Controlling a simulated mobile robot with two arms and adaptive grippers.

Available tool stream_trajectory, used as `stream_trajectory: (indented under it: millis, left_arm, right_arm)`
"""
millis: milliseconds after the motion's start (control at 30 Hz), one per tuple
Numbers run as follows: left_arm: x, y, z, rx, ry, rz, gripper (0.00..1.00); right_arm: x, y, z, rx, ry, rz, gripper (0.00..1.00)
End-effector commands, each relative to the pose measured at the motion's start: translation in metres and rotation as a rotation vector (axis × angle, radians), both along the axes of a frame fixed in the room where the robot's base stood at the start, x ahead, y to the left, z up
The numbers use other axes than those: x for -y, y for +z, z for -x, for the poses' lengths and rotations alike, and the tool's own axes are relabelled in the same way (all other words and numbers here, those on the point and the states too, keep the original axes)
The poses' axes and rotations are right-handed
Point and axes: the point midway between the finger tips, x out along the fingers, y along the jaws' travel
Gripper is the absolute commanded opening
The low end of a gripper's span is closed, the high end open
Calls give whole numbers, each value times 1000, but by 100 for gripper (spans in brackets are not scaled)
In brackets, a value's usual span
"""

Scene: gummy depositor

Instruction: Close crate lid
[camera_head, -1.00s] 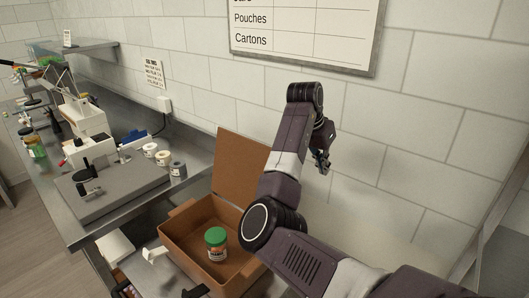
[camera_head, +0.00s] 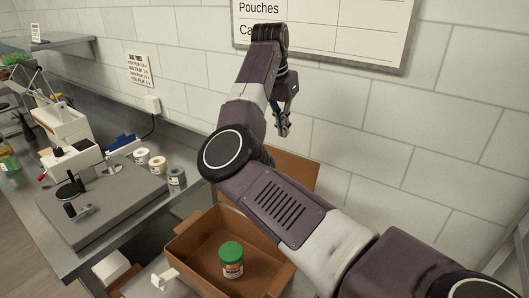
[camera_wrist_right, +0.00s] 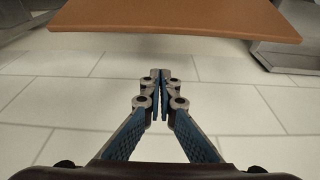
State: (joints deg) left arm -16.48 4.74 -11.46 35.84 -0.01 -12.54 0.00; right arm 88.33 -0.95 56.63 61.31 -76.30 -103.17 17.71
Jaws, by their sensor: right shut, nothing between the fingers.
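The brown crate (camera_head: 189,245) stands open in the head view, low in the middle. A jar with a green cap (camera_head: 232,262) stands inside it. The crate's lid (camera_head: 300,174) is raised at the back, and my right arm hides much of it. My right gripper (camera_head: 284,130) is shut and empty, and shows above the visible part of the lid. In the right wrist view, the shut fingertips (camera_wrist_right: 160,75) point towards a brown panel, apparently the lid (camera_wrist_right: 180,17), with a visible gap below its edge. My left gripper is not in view.
A metal counter (camera_head: 95,245) at the left carries a grey platform (camera_head: 110,190), a white machine (camera_head: 70,125) and several small jars (camera_head: 157,164). The tiled wall (camera_head: 360,130) with a framed chart (camera_head: 330,30) rises behind the crate.

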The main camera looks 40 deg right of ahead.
Motion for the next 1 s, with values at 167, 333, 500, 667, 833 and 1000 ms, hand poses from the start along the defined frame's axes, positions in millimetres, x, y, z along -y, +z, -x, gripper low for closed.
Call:
stream_trajectory:
  millis: [167,333,500,667,833,1000]
  left_arm:
    - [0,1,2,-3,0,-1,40]
    - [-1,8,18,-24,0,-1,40]
    - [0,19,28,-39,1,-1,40]
    - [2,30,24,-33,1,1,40]
    - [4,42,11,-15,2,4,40]
    - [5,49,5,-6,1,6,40]
  right_arm:
    - [1,-3,0,0,-1,-2,0]
    - [6,-23,-1,-2,-2,-2,0]
    - [16,-57,-3,-4,-1,-3,0]
    - [24,-91,-5,-4,0,-3,0]
    - [5,-91,-2,2,1,-1,0]
    - [-9,-92,3,1,-1,0,0]
